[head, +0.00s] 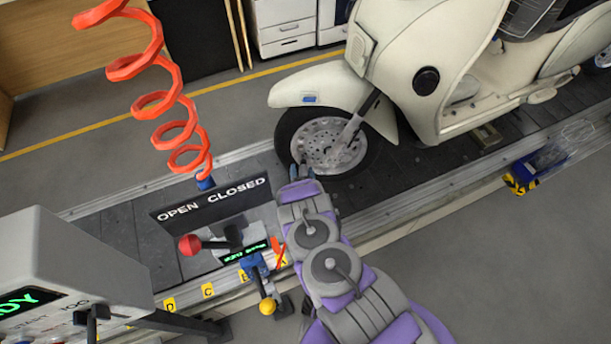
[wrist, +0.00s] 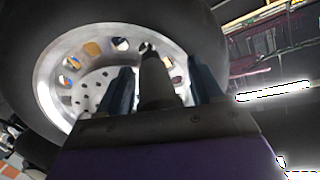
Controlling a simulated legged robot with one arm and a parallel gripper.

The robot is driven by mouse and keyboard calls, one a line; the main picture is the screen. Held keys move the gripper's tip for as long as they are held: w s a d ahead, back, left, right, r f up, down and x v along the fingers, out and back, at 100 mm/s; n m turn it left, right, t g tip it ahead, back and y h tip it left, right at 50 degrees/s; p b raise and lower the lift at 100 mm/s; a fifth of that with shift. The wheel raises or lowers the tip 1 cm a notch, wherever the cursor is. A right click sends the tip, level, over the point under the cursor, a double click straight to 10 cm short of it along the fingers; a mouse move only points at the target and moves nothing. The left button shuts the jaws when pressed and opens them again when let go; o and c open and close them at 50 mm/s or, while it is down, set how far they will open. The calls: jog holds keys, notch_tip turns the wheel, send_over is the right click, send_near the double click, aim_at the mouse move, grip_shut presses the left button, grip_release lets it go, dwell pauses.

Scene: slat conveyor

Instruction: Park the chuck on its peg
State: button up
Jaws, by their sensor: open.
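My gripper (head: 303,173) is beside the scooter's front wheel (head: 283,128). In the wrist view its two dark blue fingers (wrist: 156,85) stand apart on either side of a dark grey, tapered cylinder (wrist: 157,82). The cylinder points at the wheel's silver rim (wrist: 52,85). I cannot tell whether it is the chuck or whether the fingers touch it. A red coiled hose (head: 153,71) hangs at the left and ends in a blue fitting (head: 206,183). I cannot make out the peg for sure.
The black OPEN/CLOSED sign (head: 180,212) stands left of my arm, with a red-knobbed lever (head: 190,245) and a yellow-knobbed blue fitting (head: 267,306) below. A grey display box (head: 60,270) is at the lower left. The cream scooter (head: 400,60) stands on the slat conveyor (head: 130,226).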

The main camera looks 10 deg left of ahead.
jog(key=shift+w+r+t, duration=0.15)
jog(key=shift+w+r, duration=0.05)
jog(key=shift+w, duration=0.3)
jog(key=shift+w+r+t, duration=0.15)
jog(key=shift+w, duration=0.3)
jog(key=shift+w+d, duration=0.1)
jog(key=shift+s+d, duration=0.1)
jog(key=shift+s, duration=0.1)
jog(key=shift+s+a+f, duration=0.1)
jog(key=shift+a, duration=0.2)
jog(key=shift+a, duration=0.1)
jog(key=shift+c, duration=0.4)
jog(key=c, duration=1.1)
jog(key=shift+v, duration=3.15)
grip_shut()
